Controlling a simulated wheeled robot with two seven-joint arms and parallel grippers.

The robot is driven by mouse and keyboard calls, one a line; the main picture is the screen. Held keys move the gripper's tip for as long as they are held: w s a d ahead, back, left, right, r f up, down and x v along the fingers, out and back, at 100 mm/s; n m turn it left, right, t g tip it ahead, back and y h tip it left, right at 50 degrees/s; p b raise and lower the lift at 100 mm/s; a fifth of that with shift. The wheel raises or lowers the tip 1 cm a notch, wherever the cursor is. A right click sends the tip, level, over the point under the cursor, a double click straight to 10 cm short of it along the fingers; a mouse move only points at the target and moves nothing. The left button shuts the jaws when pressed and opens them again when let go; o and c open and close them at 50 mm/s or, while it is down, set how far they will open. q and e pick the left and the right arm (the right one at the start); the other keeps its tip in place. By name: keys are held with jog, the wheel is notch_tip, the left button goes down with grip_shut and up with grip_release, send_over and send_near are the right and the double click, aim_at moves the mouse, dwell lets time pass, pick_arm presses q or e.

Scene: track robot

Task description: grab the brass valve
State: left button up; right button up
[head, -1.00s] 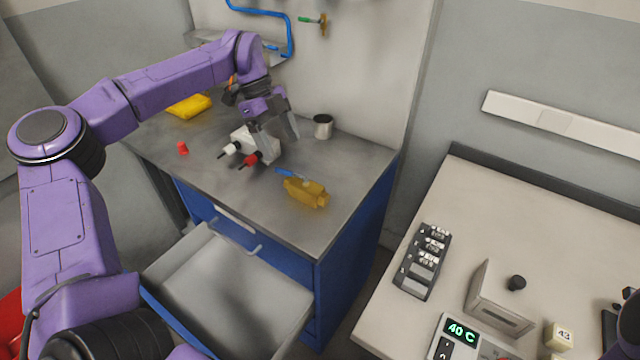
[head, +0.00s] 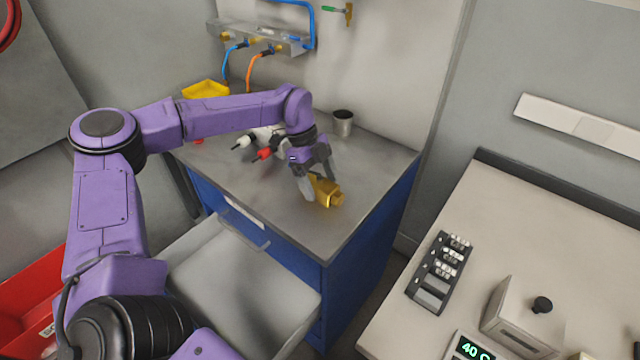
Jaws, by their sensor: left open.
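The brass valve (head: 328,193) lies on the grey top of the blue cabinet, near its front right part. Its blue handle is hidden behind my gripper. My left gripper (head: 318,190) is open and right at the valve, with one finger at its left side and the other behind it. I cannot tell whether the fingers touch it. My right gripper is not in view.
A white block with red and black-tipped plugs (head: 265,152) sits behind the gripper. A metal cup (head: 342,123) and a yellow tray (head: 206,90) stand farther back. An open drawer (head: 240,285) juts out below the cabinet top. A pale bench (head: 470,215) is at the right.

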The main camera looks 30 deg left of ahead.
pick_arm(q)
jog(key=shift+d+f, duration=0.1)
jog(key=shift+f, duration=0.2)
jog(key=c, duration=1.3)
jog(key=shift+r, duration=0.1)
